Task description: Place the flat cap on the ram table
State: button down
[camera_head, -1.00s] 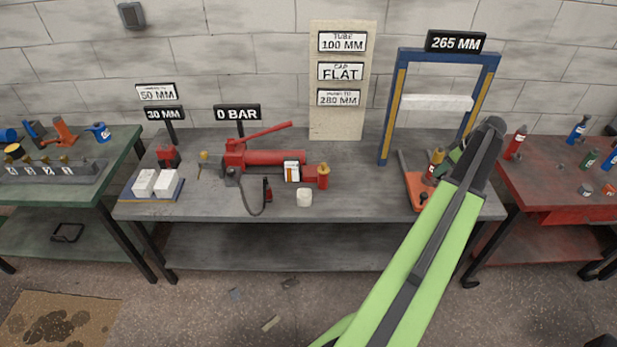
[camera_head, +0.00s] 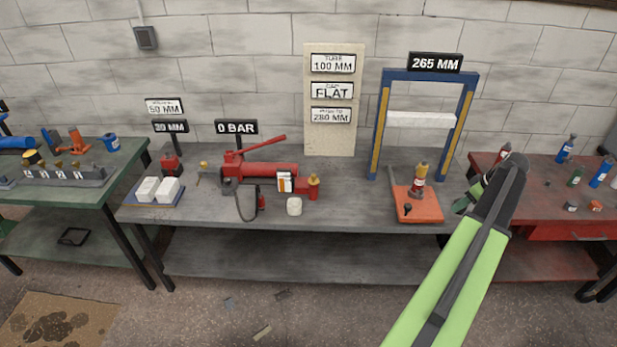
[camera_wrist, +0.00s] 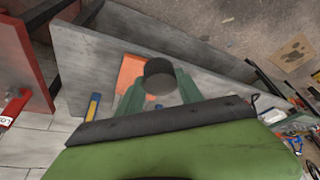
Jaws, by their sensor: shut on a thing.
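My gripper (camera_head: 467,198) is at the right end of the grey bench, just right of the orange plate (camera_head: 427,208). In the wrist view its green fingers (camera_wrist: 158,88) are shut on a dark, round, flat-topped piece, seemingly the flat cap (camera_wrist: 158,72). In the head view this piece is small and partly hidden. A red ram with a gold top (camera_head: 419,180) stands upright on the orange plate, in front of the blue frame; I take this to be the ram table. The held piece is apart from the ram. The orange plate also shows behind the fingers in the wrist view (camera_wrist: 130,70).
The blue frame (camera_head: 467,105) has a white crossbar and a 265 MM sign. A small black knob (camera_head: 407,208) is on the plate. A red table (camera_head: 545,190) stands at right.

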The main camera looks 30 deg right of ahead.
aim_at(360, 211)
jog(key=i, duration=0.85)
jog(key=u, duration=0.05)
